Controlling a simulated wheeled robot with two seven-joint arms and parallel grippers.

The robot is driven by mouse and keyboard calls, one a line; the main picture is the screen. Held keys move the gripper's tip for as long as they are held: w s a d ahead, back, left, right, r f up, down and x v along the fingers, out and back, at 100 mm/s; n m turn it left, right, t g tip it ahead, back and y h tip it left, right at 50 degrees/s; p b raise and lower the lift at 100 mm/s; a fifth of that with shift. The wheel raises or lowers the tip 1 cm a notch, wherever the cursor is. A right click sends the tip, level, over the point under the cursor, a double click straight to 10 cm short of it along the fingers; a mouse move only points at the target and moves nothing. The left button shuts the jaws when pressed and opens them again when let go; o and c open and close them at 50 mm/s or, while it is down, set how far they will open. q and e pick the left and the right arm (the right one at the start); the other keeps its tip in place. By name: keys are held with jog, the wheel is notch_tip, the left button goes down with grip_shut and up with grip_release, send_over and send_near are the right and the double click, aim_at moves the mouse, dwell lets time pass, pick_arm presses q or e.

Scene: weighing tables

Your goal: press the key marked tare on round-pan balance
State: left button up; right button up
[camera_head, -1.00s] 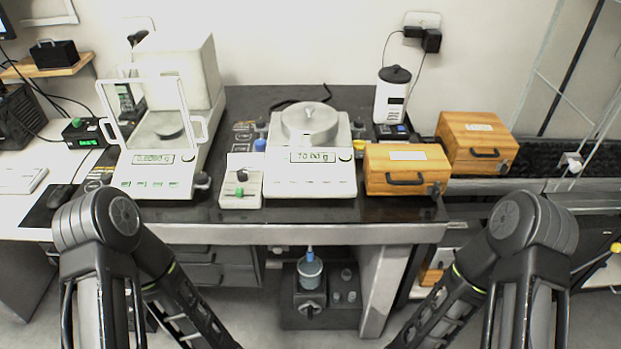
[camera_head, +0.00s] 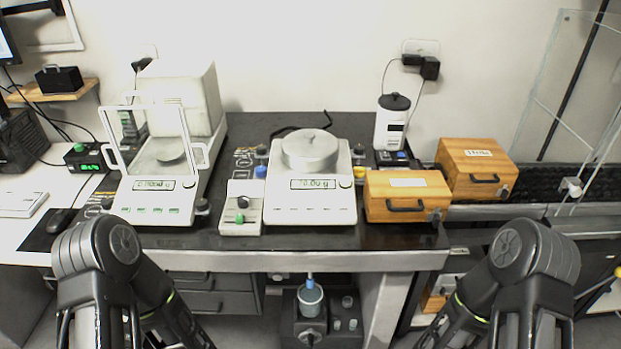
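The round-pan balance (camera_head: 310,207) stands on the dark bench in the middle of the camera_head view. It has a white body, a metal cylinder (camera_head: 310,150) on top where the pan is, and a lit display (camera_head: 313,184) with a round green-edged button at its right. The key markings are too small to read. My two arms come in at the lower left and lower right, bent downward. Both grippers are below the picture edge and hidden.
An enclosed balance (camera_head: 152,208) with a glass door stands at the left. A small box with knobs (camera_head: 241,215) sits just left of the round-pan balance. Wooden boxes (camera_head: 406,197) stand close at its right. The dark bench (camera_head: 290,240) has a narrow bare front strip.

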pick_arm(q)
grip_shut()
dwell(1.4)
